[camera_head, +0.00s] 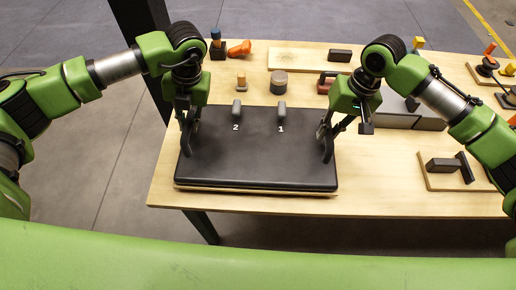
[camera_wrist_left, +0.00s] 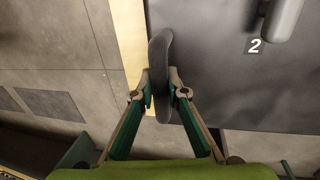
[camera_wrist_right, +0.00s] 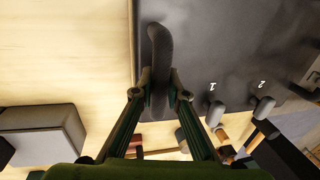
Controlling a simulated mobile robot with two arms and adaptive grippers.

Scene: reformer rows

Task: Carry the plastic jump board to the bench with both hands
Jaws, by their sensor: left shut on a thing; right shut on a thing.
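The jump board (camera_head: 258,160) is a dark, flat rectangular panel with two grey pegs marked 2 and 1 near its far edge. It lies at the front left of the wooden bench (camera_head: 400,196), flat or very nearly so; I cannot tell whether a gap is under it. My left gripper (camera_head: 187,146) is shut on the handle at the board's left edge, and this dark curved handle shows in the left wrist view (camera_wrist_left: 160,62). My right gripper (camera_head: 326,150) is shut on the handle at the right edge, seen in the right wrist view (camera_wrist_right: 158,50).
Behind the board stand a small wooden-based piece (camera_head: 241,82) and a grey round piece (camera_head: 279,84). A blue-topped block (camera_head: 217,46) and an orange piece (camera_head: 240,48) are at the back left. A black bracket on a wooden plate (camera_head: 450,170) lies right. Bare bench lies between.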

